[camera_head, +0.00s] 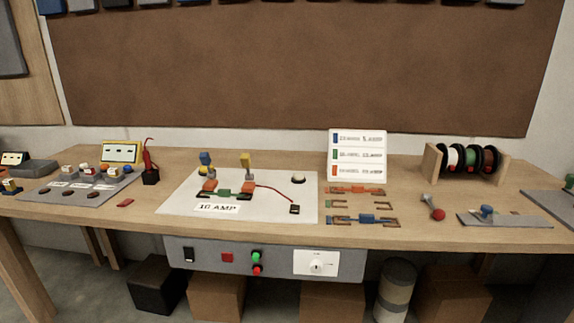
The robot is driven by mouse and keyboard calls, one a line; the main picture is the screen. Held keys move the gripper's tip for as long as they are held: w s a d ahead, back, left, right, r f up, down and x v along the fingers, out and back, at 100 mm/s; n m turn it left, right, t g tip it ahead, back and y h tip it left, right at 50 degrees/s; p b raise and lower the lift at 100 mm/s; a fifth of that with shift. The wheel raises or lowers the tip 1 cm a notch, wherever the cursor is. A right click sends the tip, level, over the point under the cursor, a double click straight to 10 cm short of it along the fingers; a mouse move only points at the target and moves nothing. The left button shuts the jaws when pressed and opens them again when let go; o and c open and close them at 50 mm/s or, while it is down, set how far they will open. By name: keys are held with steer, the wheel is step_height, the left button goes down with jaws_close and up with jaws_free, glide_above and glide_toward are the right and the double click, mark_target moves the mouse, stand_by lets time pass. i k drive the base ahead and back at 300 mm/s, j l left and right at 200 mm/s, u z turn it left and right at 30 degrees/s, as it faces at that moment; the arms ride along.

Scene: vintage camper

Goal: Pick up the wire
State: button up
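A thin red wire (273,189) curves over the white board (300,186) in the middle of the workbench. Its left end is by an orange-red block (247,187), and its right end is at a small black block (295,209) near the board's front right corner. I cannot tell whether either end is fixed. My gripper is not in view.
Coloured link pieces (359,219) lie right of the board, below a white sign (358,154). A grey control panel (275,260) hangs under the front edge, above boxes (215,298).

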mark_target(221, 193)
steer(key=i+u, duration=0.15)
steer(key=u, duration=0.3)
steer(key=i+l+u, duration=0.15)
steer(key=u, duration=0.3)
steer(key=i+l+u, duration=0.15)
steer(key=u, duration=0.25)
steer(key=i+l+u, duration=0.1)
steer(key=i+l, duration=0.15)
steer(key=i+l+u, duration=0.1)
steer(key=i+l, duration=0.15)
steer(key=l, duration=0.2)
steer(key=i+l+u, duration=0.1)
steer(key=l, duration=0.25)
steer(key=i+l, duration=0.45)
steer(key=i, duration=0.3)
steer(key=j+u, duration=0.05)
